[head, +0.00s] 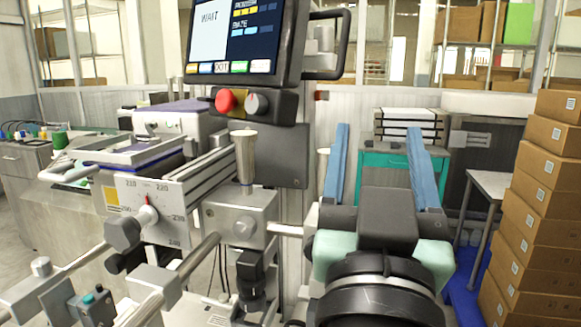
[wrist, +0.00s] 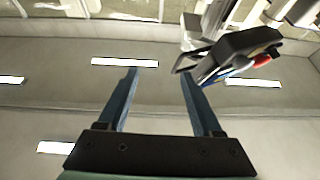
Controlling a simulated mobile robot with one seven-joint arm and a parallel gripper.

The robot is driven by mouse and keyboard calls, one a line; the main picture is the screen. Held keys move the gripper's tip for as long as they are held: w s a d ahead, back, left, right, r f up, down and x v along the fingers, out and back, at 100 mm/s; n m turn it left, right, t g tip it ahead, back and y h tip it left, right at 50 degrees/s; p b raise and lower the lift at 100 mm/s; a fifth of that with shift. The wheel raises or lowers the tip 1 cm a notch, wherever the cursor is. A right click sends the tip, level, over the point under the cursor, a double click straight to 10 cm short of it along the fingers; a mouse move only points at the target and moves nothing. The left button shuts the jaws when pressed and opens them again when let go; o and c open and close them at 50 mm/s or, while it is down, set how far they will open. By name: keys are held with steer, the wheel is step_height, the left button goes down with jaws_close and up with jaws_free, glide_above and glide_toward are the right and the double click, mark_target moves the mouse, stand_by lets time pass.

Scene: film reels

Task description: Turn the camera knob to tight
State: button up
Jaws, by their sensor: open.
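My gripper (head: 378,128) stands at the right of centre in the head view, its two blue fingers pointing up and spread wide with nothing between them. The wrist view also shows the open gripper (wrist: 158,72). A small black camera-like unit (head: 250,275) hangs under a silver block (head: 240,215) on the machine, left of my gripper. The block has a round silver knob (head: 243,228) on its front. I cannot tell which is the camera knob, and no tight mark is readable.
A screen (head: 235,38) with a red button (head: 225,101) and a grey knob (head: 257,104) is above the machine. Silver rails (head: 190,255) cross the lower left. Stacked cardboard boxes (head: 540,200) stand at right. A teal cabinet (head: 397,160) is behind my gripper.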

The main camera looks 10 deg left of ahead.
steer(key=w+r+g+p, duration=0.35)
steer(key=r+p, duration=0.45)
steer(key=p, duration=0.8)
steer(key=n+g+p, duration=0.2)
steer(key=n+p, duration=1.2)
steer(key=n, duration=2.1)
glide_toward(241, 232)
steer(key=shift+h, duration=0.3)
steer(key=w+p, duration=0.1)
steer(key=w, duration=0.8)
steer(key=shift+w+f+p, duration=0.15)
steer(key=shift+p, duration=0.25)
steer(key=shift+c, duration=0.4)
jaws_close()
